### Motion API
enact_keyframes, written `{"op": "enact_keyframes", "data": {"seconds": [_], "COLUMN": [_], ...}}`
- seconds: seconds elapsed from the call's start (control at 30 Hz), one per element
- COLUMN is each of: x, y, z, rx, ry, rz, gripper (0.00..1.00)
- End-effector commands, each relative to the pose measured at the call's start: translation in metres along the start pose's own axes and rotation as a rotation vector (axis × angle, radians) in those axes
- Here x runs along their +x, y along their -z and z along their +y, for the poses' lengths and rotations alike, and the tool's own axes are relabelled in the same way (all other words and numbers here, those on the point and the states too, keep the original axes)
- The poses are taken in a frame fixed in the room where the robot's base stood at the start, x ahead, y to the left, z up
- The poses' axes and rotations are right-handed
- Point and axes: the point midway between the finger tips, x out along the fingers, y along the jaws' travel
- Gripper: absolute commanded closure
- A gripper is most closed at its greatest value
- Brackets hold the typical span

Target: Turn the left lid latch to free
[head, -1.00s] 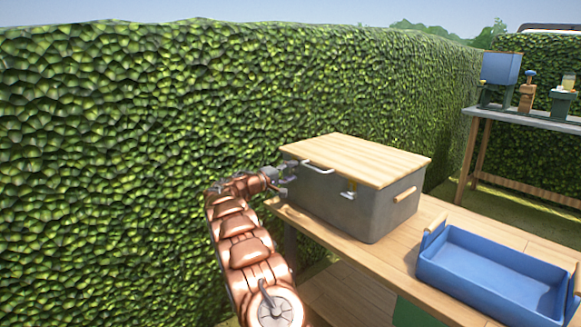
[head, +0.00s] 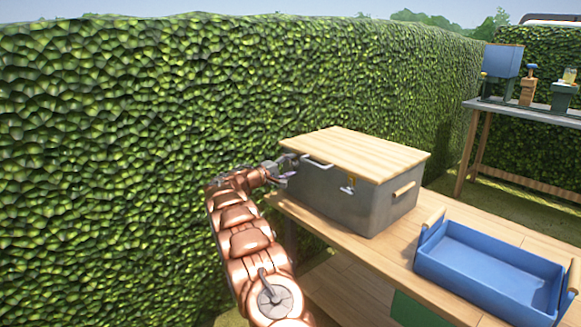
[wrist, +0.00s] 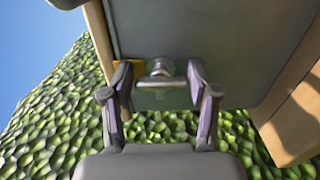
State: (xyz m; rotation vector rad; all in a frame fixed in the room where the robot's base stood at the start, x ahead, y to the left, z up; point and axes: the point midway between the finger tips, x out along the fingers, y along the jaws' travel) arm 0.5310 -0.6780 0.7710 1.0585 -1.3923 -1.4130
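A grey box (head: 345,205) with a pale wooden lid (head: 360,153) stands on the wooden bench. In the head view my gripper (head: 284,170) is at the box's left corner and hides this latch. The right latch (head: 348,186) is in plain view.
A metal handle (head: 317,161) is at the lid's front edge, close to my gripper. A blue tray (head: 485,280) stands on the bench (head: 395,250) at right. A tall hedge (head: 130,120) rises behind and left. A far table (head: 535,115) holds several items.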

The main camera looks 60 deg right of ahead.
Motion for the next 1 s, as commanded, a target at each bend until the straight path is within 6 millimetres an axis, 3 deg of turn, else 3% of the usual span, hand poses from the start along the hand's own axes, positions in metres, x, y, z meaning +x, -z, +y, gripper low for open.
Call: {"op": "enact_keyframes", "data": {"seconds": [0.13, 0.57, 1.0], "x": [0.000, -0.008, -0.085], "y": [0.000, 0.000, 0.000], "z": [0.000, 0.000, 0.000], "rx": [0.000, 0.001, -0.001], "ry": [0.001, 0.001, 0.000], "rz": [-0.001, 0.001, 0.001], "gripper": [0.23, 0.23, 0.23]}}
